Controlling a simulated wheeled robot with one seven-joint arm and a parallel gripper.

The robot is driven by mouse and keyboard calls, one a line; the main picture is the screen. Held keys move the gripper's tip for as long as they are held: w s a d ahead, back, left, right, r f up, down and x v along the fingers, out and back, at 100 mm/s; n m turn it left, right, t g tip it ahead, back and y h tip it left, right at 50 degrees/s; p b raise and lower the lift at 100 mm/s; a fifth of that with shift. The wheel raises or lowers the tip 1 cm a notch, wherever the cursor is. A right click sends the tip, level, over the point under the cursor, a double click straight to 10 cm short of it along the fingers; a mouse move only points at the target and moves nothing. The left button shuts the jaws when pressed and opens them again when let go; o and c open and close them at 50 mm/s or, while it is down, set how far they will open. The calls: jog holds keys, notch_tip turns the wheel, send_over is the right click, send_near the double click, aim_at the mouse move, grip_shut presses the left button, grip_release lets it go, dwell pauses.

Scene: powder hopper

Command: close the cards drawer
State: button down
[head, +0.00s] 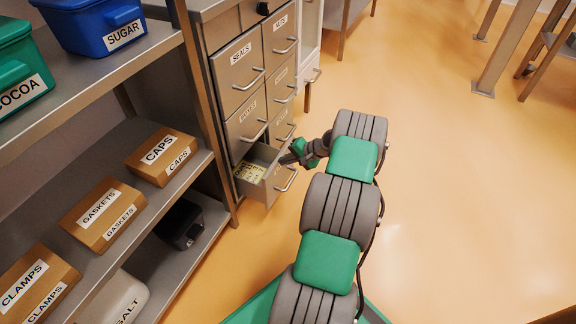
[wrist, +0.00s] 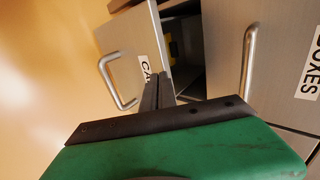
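The cards drawer (head: 280,186) is pulled out at the bottom left of the drawer cabinet, with pale yellowish contents inside. In the wrist view its front (wrist: 128,45) shows a bar handle and a label reading "CA", the rest hidden behind my fingers. A dark gap opens behind the front. My gripper (head: 287,159) is at the drawer's right side in the head view. In the wrist view my gripper (wrist: 158,80) has its two dark fingers close together with nothing between them, overlapping the edge of the drawer front. I cannot tell whether they touch it.
The cabinet (head: 236,73) has several other drawers, including SEALS; a BOXES drawer (wrist: 285,60) with a handle is beside my fingers. A shelf (head: 100,85) with bins and labelled boxes stands on the left. The floor (head: 450,190) on the right is clear.

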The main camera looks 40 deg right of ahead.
jog(key=w+a+b, duration=0.1)
jog(key=w+a, duration=0.2)
jog(key=w, duration=0.5)
jog(key=shift+a, duration=0.25)
jog(key=shift+d, duration=0.1)
